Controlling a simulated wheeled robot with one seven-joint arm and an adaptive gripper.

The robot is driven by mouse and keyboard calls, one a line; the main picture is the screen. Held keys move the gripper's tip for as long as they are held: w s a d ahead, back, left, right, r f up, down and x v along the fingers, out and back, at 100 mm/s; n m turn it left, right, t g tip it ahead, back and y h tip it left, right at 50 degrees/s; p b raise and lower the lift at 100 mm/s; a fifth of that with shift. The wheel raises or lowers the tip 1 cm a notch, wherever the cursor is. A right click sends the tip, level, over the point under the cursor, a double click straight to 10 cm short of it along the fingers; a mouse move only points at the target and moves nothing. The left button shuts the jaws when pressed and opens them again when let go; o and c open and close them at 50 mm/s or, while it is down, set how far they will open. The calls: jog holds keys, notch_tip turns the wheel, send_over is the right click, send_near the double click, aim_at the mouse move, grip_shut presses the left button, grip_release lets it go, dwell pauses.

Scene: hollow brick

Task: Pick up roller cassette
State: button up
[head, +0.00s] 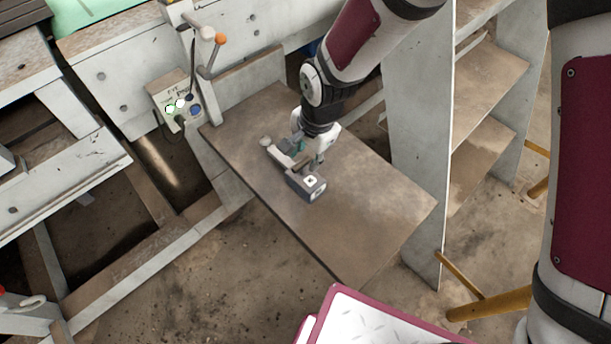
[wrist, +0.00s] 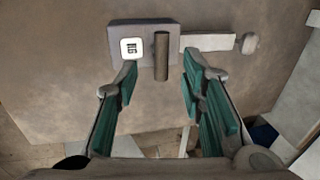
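The roller cassette, as I take it, is a grey block (head: 309,188) with white marked faces, lying on a brown tabletop. A pale bar runs from it toward the upper left, with a round knob at its far end. In the wrist view the grey block (wrist: 145,34) has a white label, and a dark upright cylinder (wrist: 161,56) stands out from it. My gripper (head: 307,163) is over the cassette, pointing down. In the wrist view my gripper (wrist: 160,64) is open, its green-padded fingers apart on either side of the cylinder. I cannot tell whether they touch anything.
The brown tabletop (head: 370,215) is clear around the cassette. A control box (head: 178,104) with lit buttons and an orange-knobbed lever (head: 213,55) stand at its upper left. A shelf unit (head: 423,130) rises close on the right. A purple-edged white panel (head: 375,320) is at the bottom.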

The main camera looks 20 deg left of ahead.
aim_at(304, 161)
jog(key=f, duration=0.3)
jog(key=a+f, duration=0.1)
jog(key=shift+w+f, duration=0.25)
grip_shut()
